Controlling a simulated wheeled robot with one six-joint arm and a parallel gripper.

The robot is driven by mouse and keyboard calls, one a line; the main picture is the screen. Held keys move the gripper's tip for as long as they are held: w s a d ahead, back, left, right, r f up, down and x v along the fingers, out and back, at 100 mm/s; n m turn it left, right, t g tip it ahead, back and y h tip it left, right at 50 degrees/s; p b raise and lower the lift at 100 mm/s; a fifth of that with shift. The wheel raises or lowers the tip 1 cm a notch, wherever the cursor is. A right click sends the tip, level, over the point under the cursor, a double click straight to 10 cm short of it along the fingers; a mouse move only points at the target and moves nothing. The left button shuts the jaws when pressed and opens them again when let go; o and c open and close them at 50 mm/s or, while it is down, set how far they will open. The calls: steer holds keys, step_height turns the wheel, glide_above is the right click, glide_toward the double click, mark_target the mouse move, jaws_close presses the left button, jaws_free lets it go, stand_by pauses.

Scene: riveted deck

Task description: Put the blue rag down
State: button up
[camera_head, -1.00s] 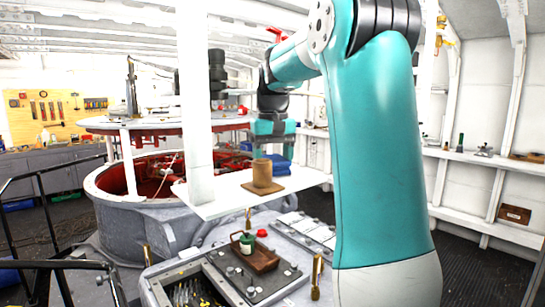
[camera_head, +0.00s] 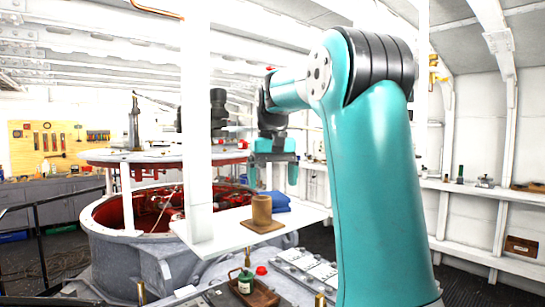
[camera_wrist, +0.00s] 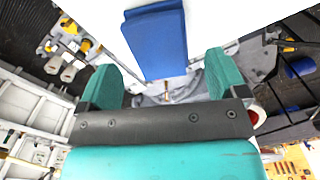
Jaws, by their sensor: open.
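The blue rag (camera_head: 275,202) lies folded on the white shelf (camera_head: 222,236), just behind and right of a brown cup. In the wrist view the blue rag (camera_wrist: 156,42) shows beyond the fingertips, flat on the white surface and apart from the fingers. My gripper (camera_head: 272,176) is above the rag, with a clear gap between them. In the wrist view my gripper (camera_wrist: 160,80) has its two teal fingers spread wide with nothing between them.
The brown cup (camera_head: 261,210) stands on a brown square base on the shelf, close to the rag. A white post rises at the shelf's left. Below is a brown tray (camera_head: 262,293) with a green bottle (camera_head: 245,283). A large round grey housing (camera_head: 130,255) stands at left.

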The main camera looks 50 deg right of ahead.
step_height(320, 180, up, 8)
steer(key=p, duration=0.1)
stand_by(0.7)
